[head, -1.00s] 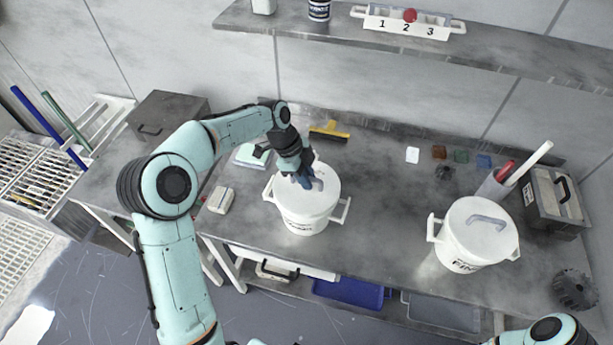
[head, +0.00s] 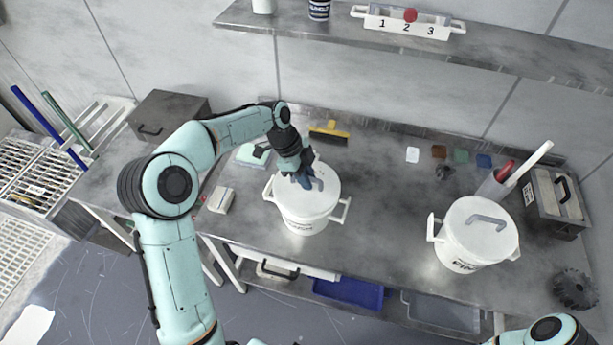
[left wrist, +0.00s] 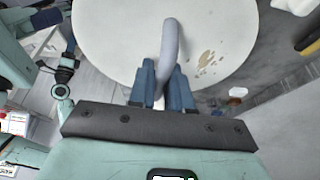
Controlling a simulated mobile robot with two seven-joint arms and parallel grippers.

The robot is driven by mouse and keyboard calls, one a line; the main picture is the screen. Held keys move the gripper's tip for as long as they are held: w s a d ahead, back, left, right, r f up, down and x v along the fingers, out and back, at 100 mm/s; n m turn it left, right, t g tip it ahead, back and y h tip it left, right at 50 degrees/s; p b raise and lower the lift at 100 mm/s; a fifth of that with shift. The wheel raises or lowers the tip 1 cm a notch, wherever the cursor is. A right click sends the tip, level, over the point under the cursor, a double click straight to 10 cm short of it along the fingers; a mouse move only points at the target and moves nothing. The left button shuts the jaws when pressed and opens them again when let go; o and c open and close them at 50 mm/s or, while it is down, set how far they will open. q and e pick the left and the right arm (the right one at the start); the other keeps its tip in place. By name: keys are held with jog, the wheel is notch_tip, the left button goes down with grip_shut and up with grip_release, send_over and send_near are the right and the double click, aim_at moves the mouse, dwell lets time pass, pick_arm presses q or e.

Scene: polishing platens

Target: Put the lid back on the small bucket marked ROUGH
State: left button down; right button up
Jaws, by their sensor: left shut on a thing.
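A white bucket (head: 302,220) stands on the grey bench left of its middle, with a white lid (head: 323,199) on its top. Its print is too small to read for certain. My left gripper (head: 306,178) is over the lid, shut on its grey handle. In the left wrist view the blue fingers of my left gripper (left wrist: 166,92) are on both sides of the grey handle (left wrist: 171,42), and the round lid (left wrist: 110,35) fills the top, with brown marks. The lid looks seated on the rim, but I cannot tell exactly. My right gripper is not in view.
A second lidded white bucket (head: 468,250), its print beginning "FIN", stands to the right. A yellow-edged scraper (head: 329,132) lies behind the left bucket, and a pale block (head: 221,200) lies left of it. The bench between the buckets is clear.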

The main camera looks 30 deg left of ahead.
pick_arm(q)
jog(key=shift+f, duration=0.1)
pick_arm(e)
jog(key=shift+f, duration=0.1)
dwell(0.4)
pick_arm(q)
jog(key=shift+c, duration=2.4)
grip_release()
jog(key=shift+r+p, duration=1)
jog(key=shift+r, duration=1.35)
jog(key=shift+r+p, duration=0.45)
jog(key=shift+r, duration=0.75)
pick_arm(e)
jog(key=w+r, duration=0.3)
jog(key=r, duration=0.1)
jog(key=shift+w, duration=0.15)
